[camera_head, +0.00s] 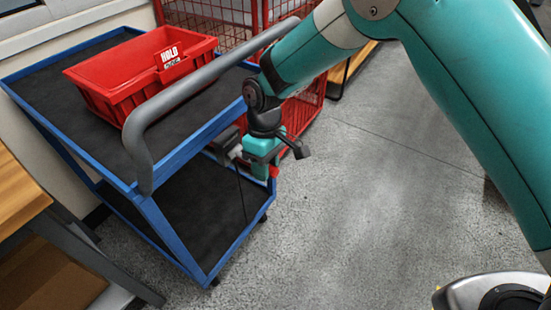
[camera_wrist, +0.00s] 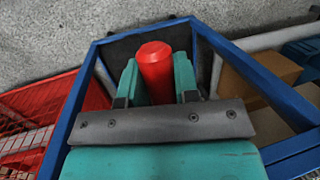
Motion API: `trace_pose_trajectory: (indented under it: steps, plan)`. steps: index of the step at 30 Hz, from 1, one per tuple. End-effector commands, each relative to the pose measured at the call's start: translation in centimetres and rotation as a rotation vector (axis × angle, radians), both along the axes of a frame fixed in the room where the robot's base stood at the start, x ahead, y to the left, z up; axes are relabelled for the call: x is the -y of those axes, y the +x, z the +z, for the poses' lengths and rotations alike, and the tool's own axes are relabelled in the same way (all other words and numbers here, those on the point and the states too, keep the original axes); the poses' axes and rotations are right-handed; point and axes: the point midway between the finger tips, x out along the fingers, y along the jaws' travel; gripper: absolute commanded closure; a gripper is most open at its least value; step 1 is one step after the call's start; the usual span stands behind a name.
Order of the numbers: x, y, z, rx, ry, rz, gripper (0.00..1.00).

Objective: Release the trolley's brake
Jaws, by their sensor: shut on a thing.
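The trolley (camera_head: 172,235) has a blue frame, two black decks and a grey push handle (camera_head: 205,75). It stands at the left in the head view; its blue frame (camera_wrist: 262,78) also shows in the wrist view. My gripper (camera_head: 268,162) is beside the trolley's near right side, below the upper deck's edge. In the wrist view its teal fingers stand on both sides of a red cylindrical grip (camera_wrist: 155,68) and are shut on it. A bit of the red grip shows below the gripper in the head view (camera_head: 274,171). My gripper hides where the grip joins the trolley.
A red bin (camera_head: 115,88) with a HOLD label sits on the upper deck. A red wire cage (camera_head: 303,108) stands behind the trolley. A wooden-topped bench (camera_head: 18,195) is close at the left.

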Motion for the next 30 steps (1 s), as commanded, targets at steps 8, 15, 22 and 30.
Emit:
trace_pose_trajectory:
  steps: [8,15,22,30]
  plan:
    - [-0.6,-0.2,0.2,-0.008,-0.013,0.009,1.0]
    - [-0.6,-0.1,0.2,-0.007,-0.011,0.008,0.62]
    - [-0.6,-0.1,0.2,-0.008,-0.012,0.009,0.46]
    - [0.4,0.2,-0.4,0.007,0.011,-0.008,0.46]
